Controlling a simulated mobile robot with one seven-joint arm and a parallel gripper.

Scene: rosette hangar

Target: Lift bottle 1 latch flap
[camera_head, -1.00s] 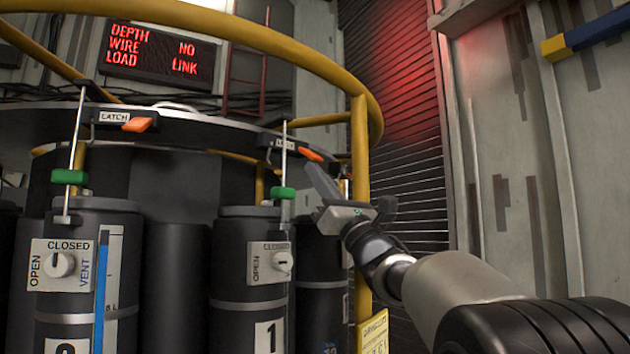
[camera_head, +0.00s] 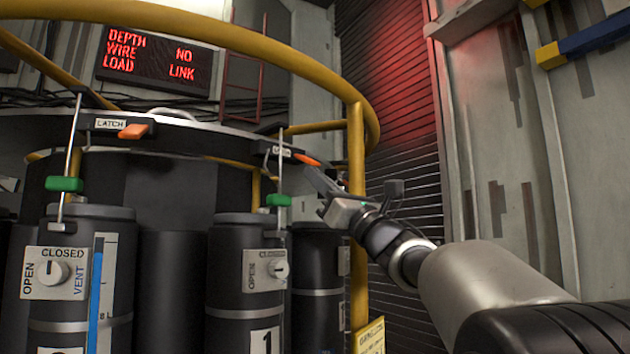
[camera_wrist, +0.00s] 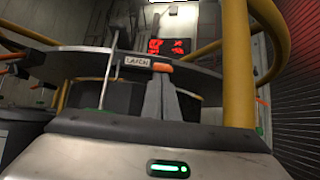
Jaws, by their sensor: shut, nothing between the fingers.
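The orange latch flap (camera_head: 307,159) of bottle 1 sits on the dark ring rim, right of a small LATCH label. Bottle 1 (camera_head: 232,300), a dark cylinder with a white "1" plate, hangs below it. My gripper (camera_head: 311,173) is shut and empty, its tips just below the orange flap. In the wrist view the closed fingers (camera_wrist: 160,80) point up at the flap (camera_wrist: 162,67), with the tips right under or against it; contact cannot be told. A thin rod with a green clip (camera_head: 278,200) stands left of the flap.
A yellow rail (camera_head: 356,150) curves around the ring, with a post just right of my gripper. Another bottle (camera_head: 85,225) with its own orange flap (camera_head: 134,131) is at left. A red-lit sign (camera_head: 155,57) and shutter (camera_head: 385,90) are behind.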

